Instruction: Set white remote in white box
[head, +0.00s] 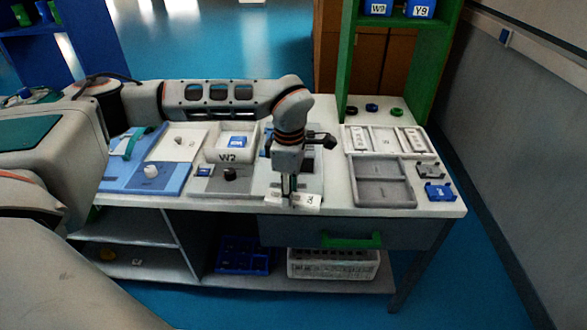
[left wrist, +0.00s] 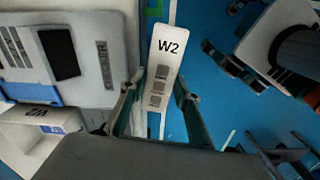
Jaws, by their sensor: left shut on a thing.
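My left gripper (head: 290,188) is shut on the white remote (head: 298,202) at the front edge of the table. In the left wrist view, the remote (left wrist: 163,68) stands out between the two fingers of the gripper (left wrist: 157,100). It bears the label W2 and several grey buttons. The white box (head: 222,156), also marked W2, stands on the table to the left of the gripper, apart from it. A blue item (head: 238,142) shows inside the box. In the left wrist view the white box (left wrist: 20,125) is at the lower left. My right gripper's fingers do not show.
A blue tray (head: 172,179) lies at the left of the table, and a grey tray (head: 385,193) and a white sectioned tray (head: 347,146) at the right. Small blue and grey parts lie near the right edge. A green shelf frame (head: 347,60) rises behind.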

